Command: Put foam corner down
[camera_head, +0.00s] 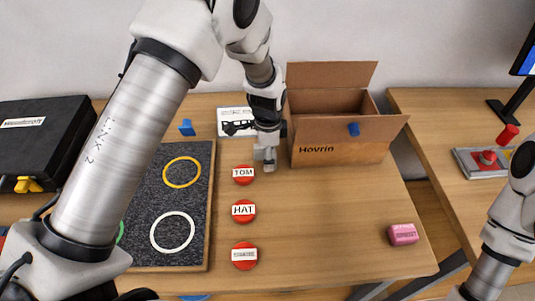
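My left arm comes in from the left and reaches over the table, and its gripper (265,157) points down in front of the box's left side. A light grey shape is at its fingertips. I cannot tell whether this is the foam corner held there or only the fingers. No other thing is clearly a foam corner. A small blue piece (187,128) stands behind the dark mat, and another blue piece (354,129) is at the box's front. My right arm shows at the lower right; its gripper is out of view.
An open cardboard box (340,155) marked Hovrin stands at the back. Red discs labelled TOM (243,174), HAT (243,211) and a third (244,256) line the mat's (190,215) right side. A pink block (403,234) lies front right. The table (320,220) is clear between.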

